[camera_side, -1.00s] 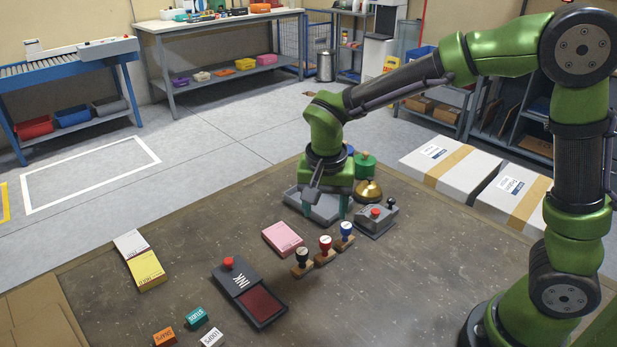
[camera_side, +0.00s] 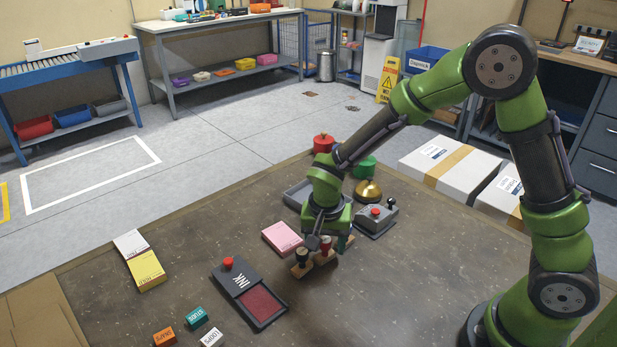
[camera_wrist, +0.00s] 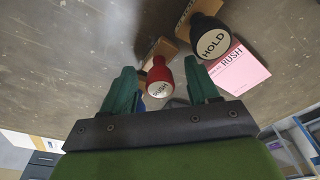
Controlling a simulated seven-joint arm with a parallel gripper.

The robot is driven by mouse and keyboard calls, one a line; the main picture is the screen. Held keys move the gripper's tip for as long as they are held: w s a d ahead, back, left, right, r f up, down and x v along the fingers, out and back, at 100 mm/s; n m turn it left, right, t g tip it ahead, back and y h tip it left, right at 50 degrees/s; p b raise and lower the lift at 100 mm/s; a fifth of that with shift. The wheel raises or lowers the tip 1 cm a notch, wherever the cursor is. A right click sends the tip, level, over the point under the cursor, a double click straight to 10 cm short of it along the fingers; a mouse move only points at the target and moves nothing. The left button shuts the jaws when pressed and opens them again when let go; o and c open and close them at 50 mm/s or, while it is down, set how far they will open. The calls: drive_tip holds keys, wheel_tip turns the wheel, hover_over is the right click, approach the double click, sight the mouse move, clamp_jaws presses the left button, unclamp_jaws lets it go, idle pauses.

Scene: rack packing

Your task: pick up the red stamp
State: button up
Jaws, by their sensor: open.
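The red stamp (camera_side: 326,245) stands on the table in a row with the black stamp (camera_side: 301,258). My gripper (camera_side: 329,239) is open just above and around it in the side view. The black stamp's knob, marked HOLD (camera_wrist: 209,38), is just outside the right finger. The blue stamp is mostly hidden behind my gripper in the side view.
A pink pad (camera_side: 282,239), an ink pad (camera_side: 262,302), a grey control box (camera_side: 376,220) and a brass bell (camera_side: 368,191) stand around the row. A grey tray (camera_side: 297,194) lies behind. The table's front right is clear.

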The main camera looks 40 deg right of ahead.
sight(329, 240)
clamp_jaws()
idle(0.3)
drive_tip(key=shift+r, duration=0.55)
drive_tip(key=r, duration=0.1)
drive_tip(key=s+r, duration=0.1)
drive_tip(key=shift+r, duration=0.35)
drive_tip(key=s+d+r, duration=0.1)
drive_tip(key=s+d, duration=0.2)
drive_tip(key=s, duration=1.1)
drive_tip(key=shift+s, duration=0.35)
drive_tip(key=shift+r, duration=0.1)
